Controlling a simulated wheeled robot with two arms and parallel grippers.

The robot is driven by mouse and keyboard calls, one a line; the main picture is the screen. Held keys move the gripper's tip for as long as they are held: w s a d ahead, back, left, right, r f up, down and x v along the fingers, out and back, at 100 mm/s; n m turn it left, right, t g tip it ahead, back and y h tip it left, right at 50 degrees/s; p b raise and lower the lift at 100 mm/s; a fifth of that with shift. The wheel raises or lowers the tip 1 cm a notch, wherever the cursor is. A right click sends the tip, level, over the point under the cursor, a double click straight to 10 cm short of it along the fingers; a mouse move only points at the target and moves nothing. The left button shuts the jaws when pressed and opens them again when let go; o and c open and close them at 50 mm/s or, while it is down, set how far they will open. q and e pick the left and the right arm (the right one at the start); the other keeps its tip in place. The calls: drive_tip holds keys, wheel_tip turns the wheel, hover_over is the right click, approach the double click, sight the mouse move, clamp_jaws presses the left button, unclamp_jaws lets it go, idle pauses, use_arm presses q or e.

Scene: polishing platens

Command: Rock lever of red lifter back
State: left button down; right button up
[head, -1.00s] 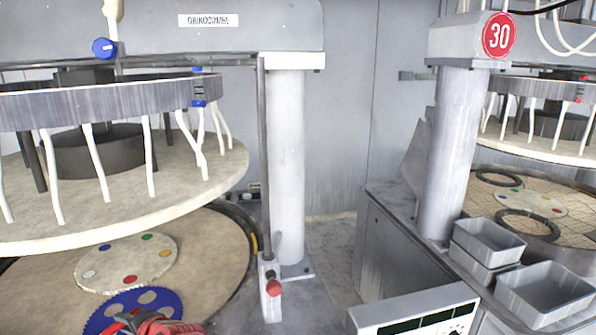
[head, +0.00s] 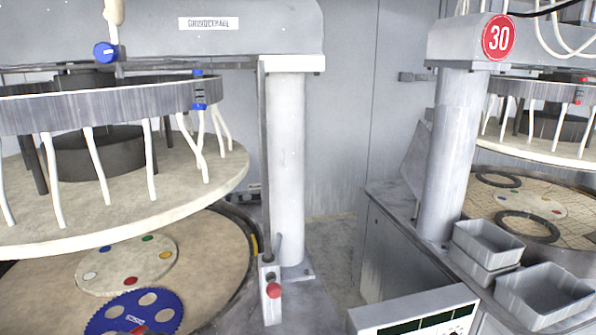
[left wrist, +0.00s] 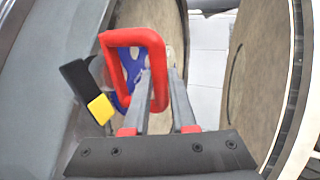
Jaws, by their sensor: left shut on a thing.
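In the left wrist view a red loop, which looks like the red lifter's handle (left wrist: 131,38), stands in front of a blue toothed disc (left wrist: 130,62). My left gripper (left wrist: 161,78) has its two grey fingers on either side of the loop's right bar and is shut on it. A black lever with a yellow end (left wrist: 101,108) sticks out left of the loop. In the head view the blue disc (head: 133,311) lies at the bottom left, with a bit of red at its lower edge. My right gripper is in neither view.
The disc lies on a wide tan platen (head: 215,265) with a pale plate with coloured dots (head: 128,266). A raised upper platen (head: 130,205) with white hoses hangs above. A grey post (head: 286,170) and a red-knobbed control (head: 274,291) stand right. Grey bins (head: 540,290) are far right.

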use_arm(q)
drive_tip(key=shift+s+d+r, duration=0.15)
drive_tip(key=shift+s+d, duration=0.1)
drive_tip(key=shift+s, duration=0.15)
drive_tip(key=shift+s+d+p, duration=0.4)
drive_tip(key=shift+s+p, duration=0.3)
drive_tip(key=shift+p, duration=0.05)
drive_tip(key=shift+s+d+p, duration=0.4)
drive_tip(key=shift+s+p, duration=0.25)
drive_tip(key=shift+p, duration=0.1)
drive_tip(key=shift+s+d+b, duration=0.1)
drive_tip(key=shift+d+b, duration=0.05)
drive_tip(key=shift+b, duration=0.25)
drive_tip(key=shift+s+d+b, duration=0.3)
drive_tip(key=shift+s+b, duration=0.2)
drive_tip(key=shift+s, duration=0.1)
drive_tip(key=shift+s+d+b, duration=0.3)
drive_tip(key=shift+s+b, duration=0.2)
drive_tip(key=shift+s, duration=0.05)
